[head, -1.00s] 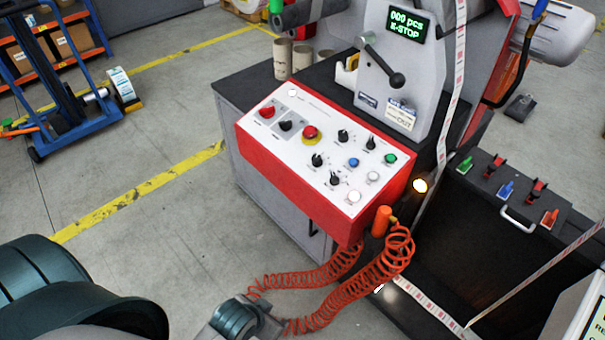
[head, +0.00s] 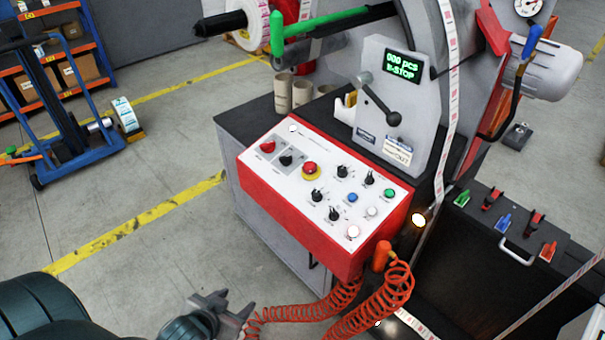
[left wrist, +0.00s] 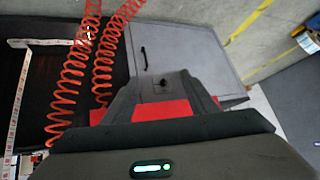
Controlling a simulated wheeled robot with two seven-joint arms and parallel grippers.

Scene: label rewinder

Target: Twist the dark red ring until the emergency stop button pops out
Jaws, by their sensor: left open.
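The emergency stop button (head: 310,168) is a red knob on a yellow collar, in the middle left of the white-topped red control panel (head: 300,225). A separate dark red ring cannot be made out at this size. The display (head: 402,66) above reads "000 pcs E-STOP". My left gripper (head: 226,304) is open and empty, in front of and below the panel, well away from the button. In the left wrist view a strip of red (left wrist: 165,110) shows between the gripper's dark fingers; the button is not seen there. My right gripper is not in view.
Coiled orange hoses (head: 335,310) hang close to the right of my left gripper and under the panel. Other knobs and buttons, including another red one (head: 265,149), surround the stop button. A grey cabinet (left wrist: 185,50) stands below. A lever (head: 385,108) rises behind the panel.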

